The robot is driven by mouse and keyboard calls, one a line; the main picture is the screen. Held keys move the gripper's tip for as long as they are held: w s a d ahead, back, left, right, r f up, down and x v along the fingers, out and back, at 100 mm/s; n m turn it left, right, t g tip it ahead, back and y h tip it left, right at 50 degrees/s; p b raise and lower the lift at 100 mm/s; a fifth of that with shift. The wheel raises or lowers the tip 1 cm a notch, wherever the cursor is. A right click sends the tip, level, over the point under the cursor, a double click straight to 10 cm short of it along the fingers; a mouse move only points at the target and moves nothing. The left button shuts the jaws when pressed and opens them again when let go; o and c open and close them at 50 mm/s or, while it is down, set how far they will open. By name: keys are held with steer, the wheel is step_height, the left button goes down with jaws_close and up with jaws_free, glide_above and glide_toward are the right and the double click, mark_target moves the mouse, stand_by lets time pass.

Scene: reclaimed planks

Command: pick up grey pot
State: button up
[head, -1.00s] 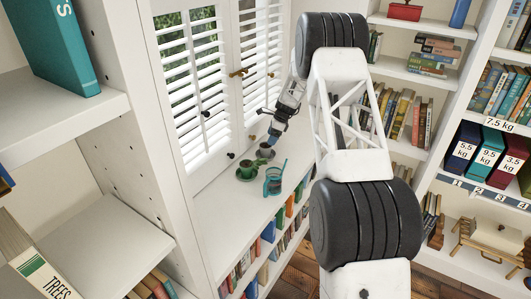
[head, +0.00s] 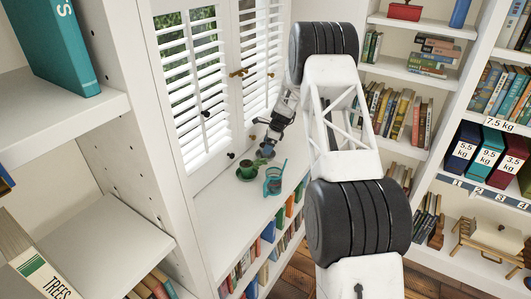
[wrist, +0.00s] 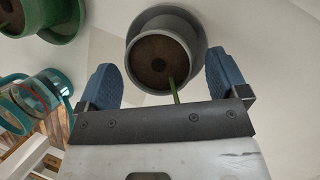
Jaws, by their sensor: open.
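The grey pot (wrist: 160,62) shows in the wrist view at the top centre, with brown soil and a green stem inside and a grey saucer (wrist: 200,40) around its base. My gripper (wrist: 162,78) is open, with one blue finger on each side of the pot's near part. I cannot tell whether either finger touches it. In the head view my gripper (head: 267,147) is at the pot on the white shelf top, and the gripper largely hides the pot.
The shuttered window (head: 195,90) is close behind. The shelf top (head: 225,220) is clear towards the near end.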

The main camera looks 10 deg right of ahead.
steer(key=shift+c, duration=0.3)
steer(key=c, duration=1.2)
steer(key=shift+r, duration=0.1)
steer(key=shift+r, duration=4.95)
steer(key=shift+r, duration=0.2)
steer(key=shift+r, duration=1.25)
